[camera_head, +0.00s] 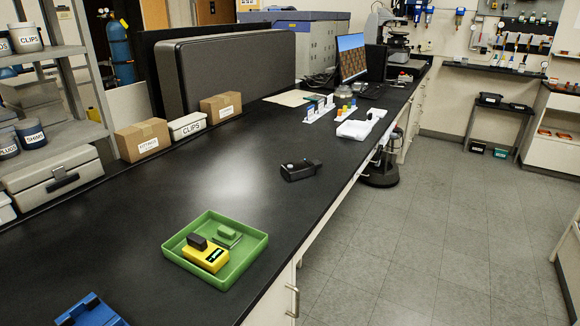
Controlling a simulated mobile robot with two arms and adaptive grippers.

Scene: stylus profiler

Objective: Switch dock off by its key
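A small black device (301,169) lies alone on the black bench top, near its front edge. It has a small round light feature on its left top; it may be the dock, but no label is readable. A green tray (256,246) nearer to me holds a yellow device (206,255) with a dark block (197,241) at its left end and a smaller green piece (228,236) behind it. I cannot tell which part is the key. Neither of my grippers is in view.
A blue object (91,312) is cut off at the bottom left. A monitor (351,57) and small bottles are farther off. The bench top between tray and black device is clear.

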